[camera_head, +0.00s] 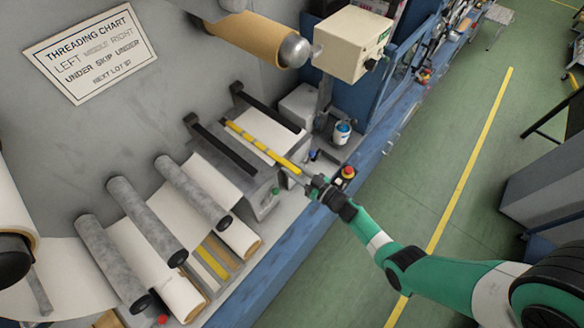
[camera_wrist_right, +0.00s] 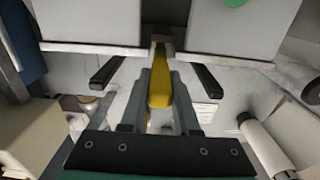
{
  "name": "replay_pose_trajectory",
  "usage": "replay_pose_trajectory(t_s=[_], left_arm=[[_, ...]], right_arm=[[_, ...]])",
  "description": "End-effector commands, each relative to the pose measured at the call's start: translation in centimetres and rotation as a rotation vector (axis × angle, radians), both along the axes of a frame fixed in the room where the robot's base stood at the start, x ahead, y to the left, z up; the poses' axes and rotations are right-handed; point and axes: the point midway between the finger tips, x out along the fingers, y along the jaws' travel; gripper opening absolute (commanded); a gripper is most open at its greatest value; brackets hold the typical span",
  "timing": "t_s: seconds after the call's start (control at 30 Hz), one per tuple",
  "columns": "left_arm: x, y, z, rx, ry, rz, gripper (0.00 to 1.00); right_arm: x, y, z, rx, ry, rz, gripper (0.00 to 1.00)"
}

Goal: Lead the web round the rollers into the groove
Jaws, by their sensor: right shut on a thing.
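My right gripper (camera_head: 308,183) is shut on the near end of a yellow bar (camera_head: 262,145) with dark marks. The bar spans a grey block between two black bars (camera_head: 225,147) (camera_head: 268,107), with white web beside it. In the right wrist view the yellow bar (camera_wrist_right: 160,90) lies between the fingers. The white web (camera_head: 62,275) runs from a supply roll (camera_head: 12,205) at the left, past the left roller (camera_head: 115,245), middle roller (camera_head: 147,220) and right roller (camera_head: 193,192). All three grey rollers appear above the web; its hidden parts cannot be followed. The groove cannot be made out clearly. My left gripper is not in view.
A threading chart (camera_head: 90,52) hangs on the grey wall. A brown roll (camera_head: 255,38) with a metal end and a cream box (camera_head: 352,42) stand above. A red button (camera_head: 348,172) and a can (camera_head: 342,132) are close to my right gripper. White rolls lie below the rollers.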

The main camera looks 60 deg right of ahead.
Motion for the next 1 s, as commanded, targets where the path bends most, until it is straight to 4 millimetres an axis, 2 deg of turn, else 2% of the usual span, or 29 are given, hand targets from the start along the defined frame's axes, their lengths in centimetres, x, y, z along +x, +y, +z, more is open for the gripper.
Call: replay_pose_trajectory(t_s=[0.17, 0.5, 0.77, 0.8, 0.97, 1.0], left_arm=[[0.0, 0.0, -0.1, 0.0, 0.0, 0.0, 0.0], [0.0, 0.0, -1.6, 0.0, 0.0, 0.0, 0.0], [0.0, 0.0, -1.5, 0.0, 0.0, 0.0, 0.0], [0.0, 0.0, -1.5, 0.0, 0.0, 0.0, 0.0], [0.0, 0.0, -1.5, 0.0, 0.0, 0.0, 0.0], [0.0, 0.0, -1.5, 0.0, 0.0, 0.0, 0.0]], right_arm=[[0.0, 0.0, -0.1, 0.0, -0.001, 0.001, 0.0], [0.1, 0.1, -1.6, 0.0, -0.001, 0.001, 0.0], [0.1, 0.1, -1.6, 0.0, -0.002, 0.001, 0.0], [0.1, 0.1, -1.6, 0.0, -0.002, 0.001, 0.33], [0.1, 0.1, -1.6, 0.0, -0.001, 0.001, 0.62], [0.1, 0.1, -1.6, 0.0, -0.001, 0.001, 0.64]])
